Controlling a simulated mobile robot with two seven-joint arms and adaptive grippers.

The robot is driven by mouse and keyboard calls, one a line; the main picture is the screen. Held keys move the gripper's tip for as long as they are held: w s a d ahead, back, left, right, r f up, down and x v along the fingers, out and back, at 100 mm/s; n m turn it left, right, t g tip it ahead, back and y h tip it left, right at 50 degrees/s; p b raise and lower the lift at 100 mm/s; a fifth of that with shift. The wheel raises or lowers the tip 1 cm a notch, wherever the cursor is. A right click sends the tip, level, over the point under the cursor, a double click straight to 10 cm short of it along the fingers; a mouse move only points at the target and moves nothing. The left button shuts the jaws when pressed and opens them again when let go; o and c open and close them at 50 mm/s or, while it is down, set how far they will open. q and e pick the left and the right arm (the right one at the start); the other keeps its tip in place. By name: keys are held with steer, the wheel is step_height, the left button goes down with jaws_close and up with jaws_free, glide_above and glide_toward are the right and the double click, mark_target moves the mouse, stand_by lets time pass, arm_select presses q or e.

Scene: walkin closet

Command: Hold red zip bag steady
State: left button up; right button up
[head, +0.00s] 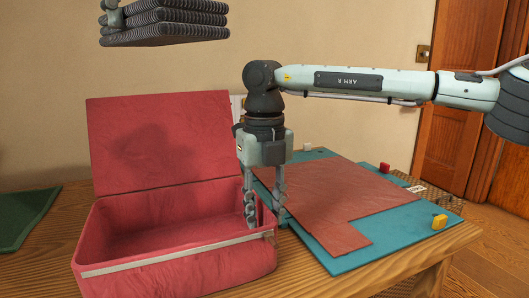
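The red zip bag (180,272) stands open on the wooden table at the left, its lid (160,135) raised at the back. A pale zip strip runs along its front rim. My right gripper (265,222) points down at the bag's right wall. One finger is inside the bag and the other outside, with a gap between them. I cannot see clear contact with the wall. My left gripper (111,18) is partly cut off at the top left. It appears clamped on the left edge of a dark ribbed folded stack (175,22), held in the air above the bag.
A teal board (405,222) with a flat red sheet (330,190) lies right of the bag. Small red (385,168) and yellow (439,221) blocks sit at its edges. A green cloth (25,215) lies at the far left. A wooden door (457,100) stands behind, right.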

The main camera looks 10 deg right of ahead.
steer(key=shift+f, duration=1.85)
steer(key=shift+c, duration=0.5)
jaws_close()
